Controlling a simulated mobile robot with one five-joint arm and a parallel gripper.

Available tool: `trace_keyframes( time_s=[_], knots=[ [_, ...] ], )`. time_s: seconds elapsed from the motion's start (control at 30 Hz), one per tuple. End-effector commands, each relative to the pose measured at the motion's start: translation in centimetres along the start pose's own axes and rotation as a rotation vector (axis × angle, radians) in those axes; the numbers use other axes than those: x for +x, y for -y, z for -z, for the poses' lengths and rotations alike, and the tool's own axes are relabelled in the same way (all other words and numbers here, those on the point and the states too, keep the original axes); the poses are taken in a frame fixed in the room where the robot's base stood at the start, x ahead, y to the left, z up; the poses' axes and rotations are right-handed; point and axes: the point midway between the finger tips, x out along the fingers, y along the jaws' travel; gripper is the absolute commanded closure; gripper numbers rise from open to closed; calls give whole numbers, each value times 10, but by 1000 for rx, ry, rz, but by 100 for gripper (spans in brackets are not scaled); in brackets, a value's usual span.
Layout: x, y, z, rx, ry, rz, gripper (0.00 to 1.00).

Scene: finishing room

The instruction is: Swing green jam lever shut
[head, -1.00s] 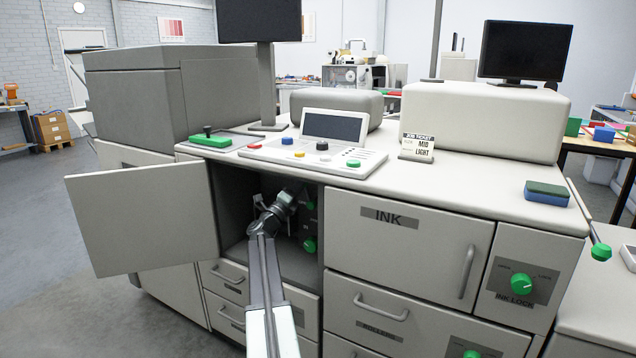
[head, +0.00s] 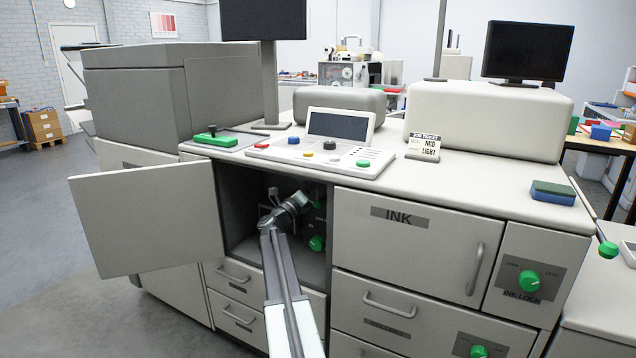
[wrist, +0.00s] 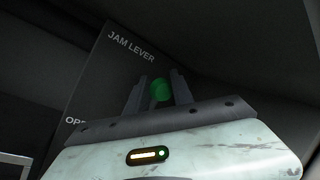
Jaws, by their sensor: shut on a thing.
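The green jam lever's round knob (wrist: 160,90) shows in the wrist view between my gripper's (wrist: 158,88) two fingers, which are shut on it. A dark panel (wrist: 100,75) behind it reads "JAM LEVER". Letters beginning "OP" show lower on that panel, cut off by my gripper. In the head view my arm reaches into the dark open compartment (head: 255,235). My gripper end (head: 306,196) is near the panel on its right inner wall. The lever there is small, dark and mostly hidden by my arm.
The compartment's door (head: 147,222) stands open to the left. A second green knob (head: 317,243) sits lower on the inner panel. Drawers (head: 238,290) lie below, the INK door (head: 400,245) to the right, and the control console (head: 320,150) above. Floor at the left is clear.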

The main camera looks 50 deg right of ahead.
Motion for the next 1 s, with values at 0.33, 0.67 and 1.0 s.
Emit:
trace_keyframes(
  time_s=[0.33, 0.67, 1.0],
  knots=[
    [-1, 3, 8, 5, -20, 7, 49],
    [-3, 1, 4, 6, -13, 3, 49],
    [-38, -1, 6, 7, -11, 1, 49]
  ],
)
